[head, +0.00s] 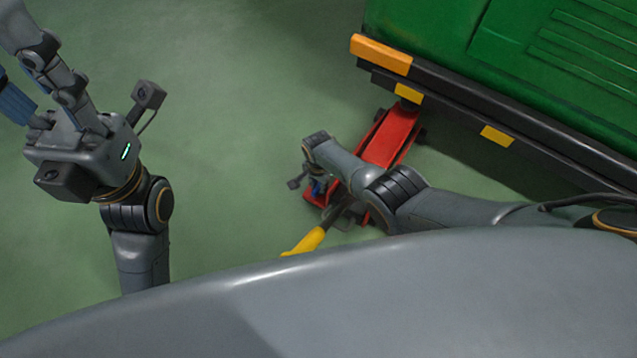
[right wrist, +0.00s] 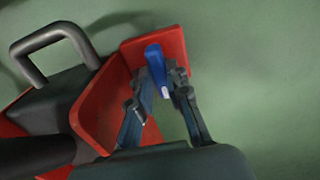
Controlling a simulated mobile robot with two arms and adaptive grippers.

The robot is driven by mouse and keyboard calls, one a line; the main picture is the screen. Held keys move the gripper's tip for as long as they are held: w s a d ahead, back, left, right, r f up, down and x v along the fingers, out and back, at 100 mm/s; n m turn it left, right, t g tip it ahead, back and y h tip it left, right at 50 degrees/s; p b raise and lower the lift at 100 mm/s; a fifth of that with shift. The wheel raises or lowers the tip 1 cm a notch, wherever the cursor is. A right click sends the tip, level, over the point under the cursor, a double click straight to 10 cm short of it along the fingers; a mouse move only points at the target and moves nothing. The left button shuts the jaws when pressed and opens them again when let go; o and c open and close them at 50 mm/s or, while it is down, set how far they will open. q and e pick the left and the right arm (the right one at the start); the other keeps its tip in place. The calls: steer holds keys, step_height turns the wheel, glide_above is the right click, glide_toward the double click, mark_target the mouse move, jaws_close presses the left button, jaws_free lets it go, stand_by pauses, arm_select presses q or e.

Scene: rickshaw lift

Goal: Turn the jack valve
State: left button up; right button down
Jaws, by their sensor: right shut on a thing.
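The red jack (head: 388,140) stands on the floor at the right of the head view, its far end by the green vehicle. The blue jack valve (right wrist: 155,62) shows in the right wrist view, upright between my fingertips and in front of a red plate of the jack. My right gripper (right wrist: 161,82) is shut on the valve. In the head view my right gripper (head: 317,185) is small and partly hidden by my own wrist. My left gripper (head: 22,70) is raised at the upper left, away from the jack, its fingertips cut off by the frame edge.
The green vehicle (head: 560,60) with its dark lower edge fills the upper right. A yellow-ended jack handle (head: 305,241) sticks out towards me. The green floor is clear at the middle and left.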

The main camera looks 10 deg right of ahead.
mark_target(318, 186)
stand_by(0.5)
steer(key=c, duration=1.3)
jaws_free()
steer(key=shift+r, duration=0.15)
steer(key=shift+w+r, duration=0.1)
steer(key=shift+r, duration=0.15)
step_height(318, 186, up, 11)
steer(key=shift+r, duration=0.1)
